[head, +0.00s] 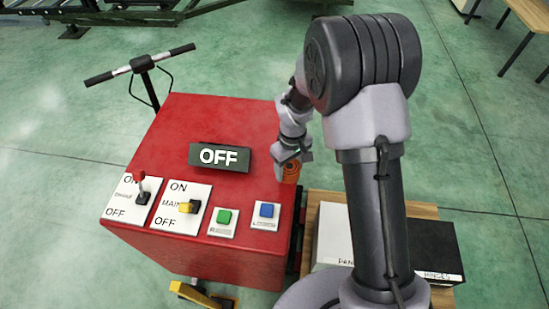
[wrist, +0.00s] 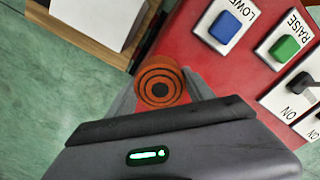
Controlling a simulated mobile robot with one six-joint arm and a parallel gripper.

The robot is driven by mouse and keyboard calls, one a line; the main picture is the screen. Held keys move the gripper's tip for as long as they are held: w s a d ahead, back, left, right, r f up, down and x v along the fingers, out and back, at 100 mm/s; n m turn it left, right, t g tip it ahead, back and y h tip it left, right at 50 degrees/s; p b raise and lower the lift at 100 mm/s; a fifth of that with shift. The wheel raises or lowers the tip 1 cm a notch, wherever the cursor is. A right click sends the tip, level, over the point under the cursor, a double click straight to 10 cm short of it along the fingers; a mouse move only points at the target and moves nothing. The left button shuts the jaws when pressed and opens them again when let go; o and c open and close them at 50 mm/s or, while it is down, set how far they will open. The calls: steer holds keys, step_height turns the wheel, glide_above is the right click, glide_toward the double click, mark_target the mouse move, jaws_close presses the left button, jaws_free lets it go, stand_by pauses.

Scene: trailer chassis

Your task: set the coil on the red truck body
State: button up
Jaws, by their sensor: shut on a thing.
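The coil is an orange cylinder (head: 290,168) with dark rings on its end. In the wrist view the coil (wrist: 159,84) sits between the fingers of my gripper (wrist: 160,95), which is shut on it. The red truck body (head: 180,125) has a flat top. In the head view the coil is at the right edge of that top. In the wrist view it overlaps the red edge (wrist: 195,50). I cannot tell whether it touches the red surface. My wrist partly hides the coil in the head view.
A black OFF sign (head: 219,157) stands on the red top. Two lever switches, a green button (head: 224,217) and a blue button (head: 267,211) line its front. A wooden table (head: 318,210) with boxes stands to the right. A handlebar (head: 142,64) rises behind. The top's back half is clear.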

steer(key=w+a, duration=0.1)
steer(key=w, duration=0.1)
steer(key=w+a, duration=0.1)
steer(key=w, duration=0.1)
steer(key=w+a+f+b, duration=0.1)
steer(key=w, duration=0.2)
steer(key=shift+a, duration=0.35)
steer(key=shift+w+a+f, duration=0.1)
steer(key=shift+f+b, duration=0.9)
steer(key=shift+f, duration=0.65)
steer(key=shift+f, duration=0.15)
steer(key=o, duration=1.6)
